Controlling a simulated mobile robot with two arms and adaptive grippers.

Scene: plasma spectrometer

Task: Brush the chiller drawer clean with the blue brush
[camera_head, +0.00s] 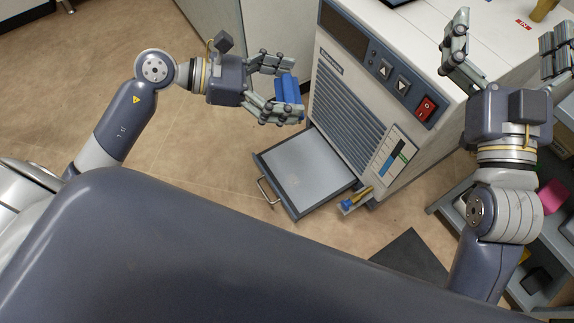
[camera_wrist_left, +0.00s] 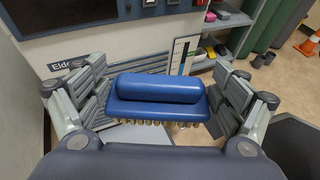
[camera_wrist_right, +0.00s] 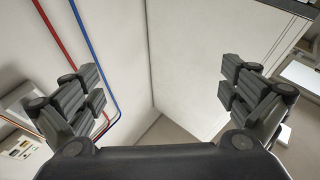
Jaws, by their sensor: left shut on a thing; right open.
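The blue brush (camera_head: 288,90) is between the fingers of my left gripper (camera_head: 284,88), which is shut on it. In the left wrist view the brush (camera_wrist_left: 157,88) shows its blue back and handle on top, with pale bristles pointing down. The chiller (camera_head: 345,105) stands in the middle, with a dark display, arrow buttons and a red switch. Its drawer (camera_head: 262,163) is pulled out at the bottom, with a grey floor and a front handle. The brush is held above the drawer, apart from it. My right gripper (camera_head: 510,45) is open and empty near the chiller's right side.
A grey shelf (camera_head: 545,225) with a pink item (camera_head: 551,195) stands at the right. A dark mat (camera_head: 408,257) lies on the floor. The floor left of the drawer is clear.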

